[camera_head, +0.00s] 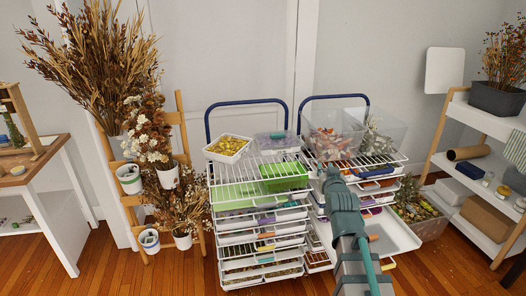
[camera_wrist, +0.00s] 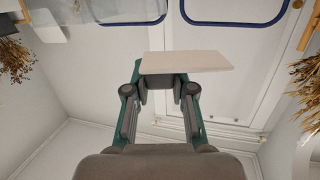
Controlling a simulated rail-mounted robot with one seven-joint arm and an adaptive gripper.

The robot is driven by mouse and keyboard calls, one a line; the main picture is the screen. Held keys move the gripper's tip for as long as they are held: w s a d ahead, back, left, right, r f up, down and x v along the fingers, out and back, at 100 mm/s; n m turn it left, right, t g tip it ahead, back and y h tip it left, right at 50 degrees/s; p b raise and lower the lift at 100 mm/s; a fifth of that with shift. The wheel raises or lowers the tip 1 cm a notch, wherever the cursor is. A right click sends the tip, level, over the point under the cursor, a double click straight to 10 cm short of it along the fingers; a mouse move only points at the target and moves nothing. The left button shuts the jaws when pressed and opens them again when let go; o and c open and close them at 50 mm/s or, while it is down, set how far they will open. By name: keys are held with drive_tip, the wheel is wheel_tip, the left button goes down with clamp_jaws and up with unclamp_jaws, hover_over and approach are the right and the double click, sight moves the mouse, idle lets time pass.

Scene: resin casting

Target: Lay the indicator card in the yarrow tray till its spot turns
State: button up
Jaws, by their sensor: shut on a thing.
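My gripper (camera_wrist: 162,88) is shut on a flat, pale card (camera_wrist: 195,62), which I take to be the indicator card. The card juts out past both fingertips, and no spot shows on the side facing the wrist camera. In the head view my gripper (camera_head: 332,174) is in front of the right-hand rack, and the card cannot be made out there. A white tray of yellow flower heads (camera_head: 228,146), likely the yarrow tray, sits tilted on top of the left-hand rack. My gripper is to its right and apart from it.
Two white wire racks with blue handles stand side by side, holding several trays. A green tray (camera_head: 284,177) is on the left one. Clear boxes of dried flowers (camera_head: 335,143) top the right one. An empty white tray (camera_head: 398,236) sticks out low at right. Shelves flank the racks.

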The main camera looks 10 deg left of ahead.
drive_tip(key=w+a+f+n+y+b, duration=0.25)
drive_tip(key=w+a+b, duration=0.4)
drive_tip(key=a, duration=0.85)
drive_tip(key=g+y+p, duration=0.1)
hover_over(264, 166)
drive_tip(key=s, duration=0.1)
drive_tip(key=shift+n, duration=0.25)
wheel_tip(264, 166, down, 7)
drive_tip(key=shift+s+d+f, duration=0.1)
drive_tip(key=shift+s, duration=0.05)
drive_tip(key=shift+w+f, duration=0.4)
drive_tip(key=shift+f, duration=0.2)
drive_tip(key=shift+f+y, duration=0.25)
drive_tip(key=shift+f, duration=1.35)
drive_tip(key=shift+f, duration=0.1)
drive_tip(key=shift+f, duration=0.1)
drive_tip(key=o, duration=0.8)
